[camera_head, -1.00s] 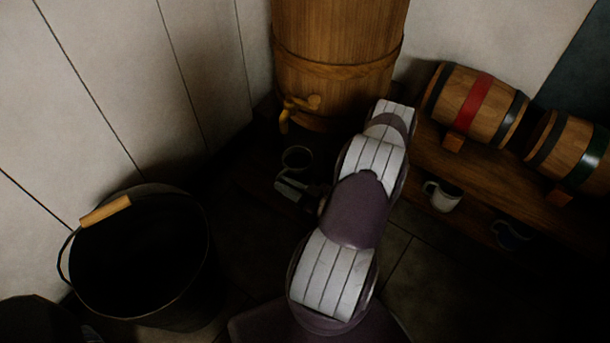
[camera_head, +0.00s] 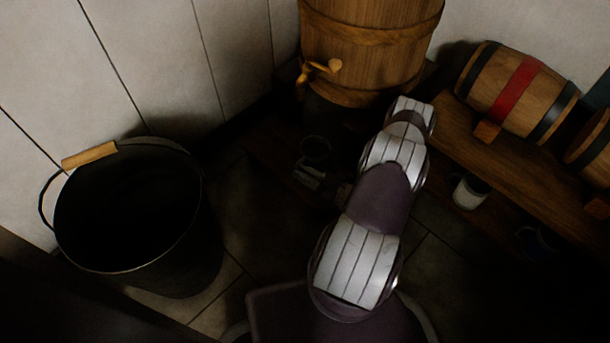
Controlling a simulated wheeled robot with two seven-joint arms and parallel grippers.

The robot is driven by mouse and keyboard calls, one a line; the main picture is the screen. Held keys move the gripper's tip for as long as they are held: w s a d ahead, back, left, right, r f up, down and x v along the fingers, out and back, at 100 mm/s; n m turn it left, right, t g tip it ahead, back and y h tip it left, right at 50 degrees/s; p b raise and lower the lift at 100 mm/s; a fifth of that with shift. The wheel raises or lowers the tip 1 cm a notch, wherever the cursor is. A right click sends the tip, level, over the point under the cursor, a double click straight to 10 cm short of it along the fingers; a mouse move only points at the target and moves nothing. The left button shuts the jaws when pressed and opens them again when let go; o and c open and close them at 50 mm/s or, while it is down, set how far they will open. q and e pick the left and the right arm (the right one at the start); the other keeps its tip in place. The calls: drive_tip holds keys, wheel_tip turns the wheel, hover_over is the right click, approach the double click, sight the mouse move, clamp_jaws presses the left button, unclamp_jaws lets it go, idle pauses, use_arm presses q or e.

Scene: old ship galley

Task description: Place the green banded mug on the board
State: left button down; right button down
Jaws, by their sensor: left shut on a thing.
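My left gripper (camera_head: 308,174) is below the tap of the large wooden cask, in deep shadow. It is shut on a dark mug (camera_head: 315,148), whose round rim shows just beyond the fingers. The mug appears upright; its green band cannot be made out in this light. I cannot tell whether it touches the surface below. I cannot pick out the board with certainty. My right gripper is not in view.
The large cask (camera_head: 365,50) with its tap stands at the back. A black bucket (camera_head: 135,225) stands left. A red-banded keg (camera_head: 515,90) lies on a wooden rack (camera_head: 455,135) at right, with a white mug (camera_head: 470,192) and a dark mug (camera_head: 537,240) below.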

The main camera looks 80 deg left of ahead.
use_arm(q)
drive_tip(key=c, duration=1.2)
unclamp_jaws()
drive_tip(key=shift+o, duration=0.2)
drive_tip(key=shift+w+d, duration=0.1)
drive_tip(key=p+v, duration=0.4)
drive_tip(key=v, duration=0.7)
drive_tip(key=shift+w+d+p, duration=0.25)
drive_tip(key=shift+p, duration=0.05)
